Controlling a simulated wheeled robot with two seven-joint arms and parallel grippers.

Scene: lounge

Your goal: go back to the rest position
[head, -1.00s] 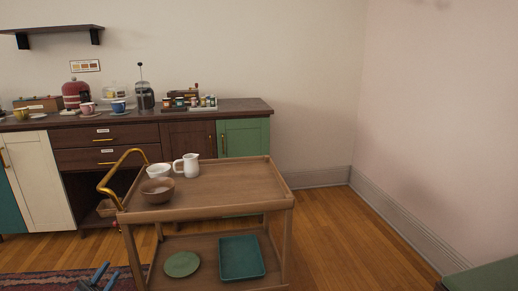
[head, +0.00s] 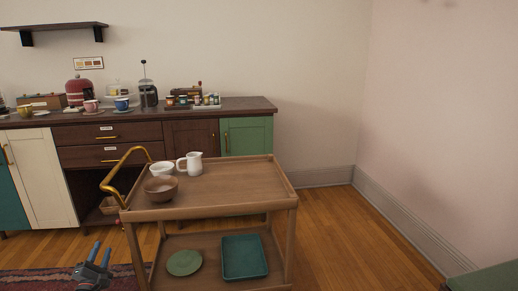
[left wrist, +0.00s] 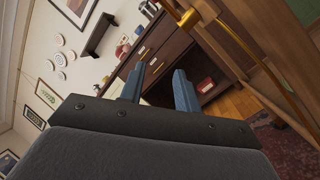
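My left gripper (head: 98,254) shows at the lower left of the head view, over the rug and left of the wooden cart. In the left wrist view its two blue fingers (left wrist: 158,85) stand apart with nothing between them, so it is open and empty. My right gripper is in neither view.
The wooden cart (head: 235,186) carries a white bowl (head: 161,169), a brown bowl (head: 160,189) and a white jug (head: 190,163). Its lower shelf holds a green plate (head: 184,263) and a teal tray (head: 244,257). A sideboard (head: 140,118) stands behind.

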